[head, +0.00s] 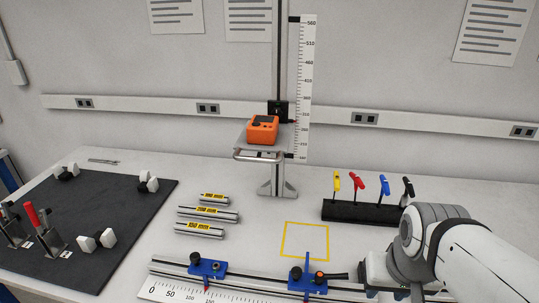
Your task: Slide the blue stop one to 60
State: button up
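Two blue stops sit on a metal rail (255,277) along the table's front edge. The left blue stop (207,267) has a black knob and a red pointer near the 100 to 150 part of the white scale (165,290). I cannot tell which is stop one. My gripper (362,275) is low at the front right, just right of the right stop. Its fingers are dark and small here; I cannot tell whether they touch the stop or are open.
Several labelled metal bars (208,214) and a yellow square outline (305,240) lie behind the rail. An orange device (262,129) stands on a raised platform. A black rack (360,211) holds coloured-handled tools. A dark board (80,220) with clamps fills the left.

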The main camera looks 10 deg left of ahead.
aim_at(200, 267)
jog(key=u, duration=0.4)
jog(key=k, duration=1)
jog(key=u, duration=4.15)
jog(key=i, duration=0.15)
jog(key=z, duration=3.35)
jog(key=i, duration=0.65)
jog(key=z, duration=0.15)
jog(key=k, duration=0.9)
jog(key=z, duration=0.15)
jog(key=i, duration=0.9)
jog(key=u, duration=0.1)
